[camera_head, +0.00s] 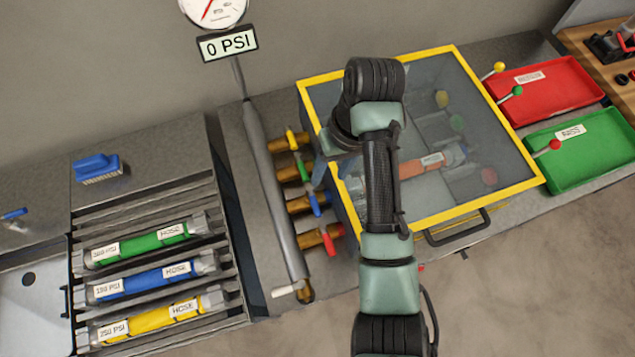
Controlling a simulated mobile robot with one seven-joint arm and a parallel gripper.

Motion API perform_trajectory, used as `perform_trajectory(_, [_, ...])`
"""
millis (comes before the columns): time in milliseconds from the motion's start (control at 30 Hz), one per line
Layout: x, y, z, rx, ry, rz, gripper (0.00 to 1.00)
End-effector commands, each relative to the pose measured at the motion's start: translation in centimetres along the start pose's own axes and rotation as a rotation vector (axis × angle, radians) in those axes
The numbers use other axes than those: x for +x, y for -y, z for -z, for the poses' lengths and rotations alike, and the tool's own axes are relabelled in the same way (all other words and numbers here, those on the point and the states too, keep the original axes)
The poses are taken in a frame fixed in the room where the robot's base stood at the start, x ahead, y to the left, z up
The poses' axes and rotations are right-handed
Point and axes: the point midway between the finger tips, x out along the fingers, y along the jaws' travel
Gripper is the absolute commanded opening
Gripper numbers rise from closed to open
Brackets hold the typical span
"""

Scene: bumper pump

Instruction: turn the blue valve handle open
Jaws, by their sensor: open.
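The blue valve handle (315,204) sits on a brass valve, third from the top of the row on the grey upright pipe (268,185). It points roughly along the pipe. My gripper (321,172) is partly hidden under my wrist. Its bluish-grey fingers show just above and right of the blue handle, near the green handle. It looks open, with nothing seen between the fingers. I cannot tell whether it touches either handle.
Yellow (291,138), green (304,170) and red (328,243) handles are close by on the same pipe. A yellow-framed clear case (480,130) stands right of the valves. The gauge display (229,43) reads 0 PSI. Hoses lie in a rack (235,270) at left.

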Motion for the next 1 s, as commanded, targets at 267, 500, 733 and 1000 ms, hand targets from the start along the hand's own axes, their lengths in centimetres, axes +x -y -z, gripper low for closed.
perform_trajectory(267, [2.6,0.0,-0.2,-0.002,0.009,0.004,0.51])
perform_trajectory(500, [6.4,0.0,-0.2,-0.001,0.008,0.004,0.51])
perform_trajectory(733, [9.6,0.0,-0.2,-0.001,0.007,0.004,0.51])
perform_trajectory(1000, [12.2,0.1,-0.3,0.000,0.008,0.003,0.51])
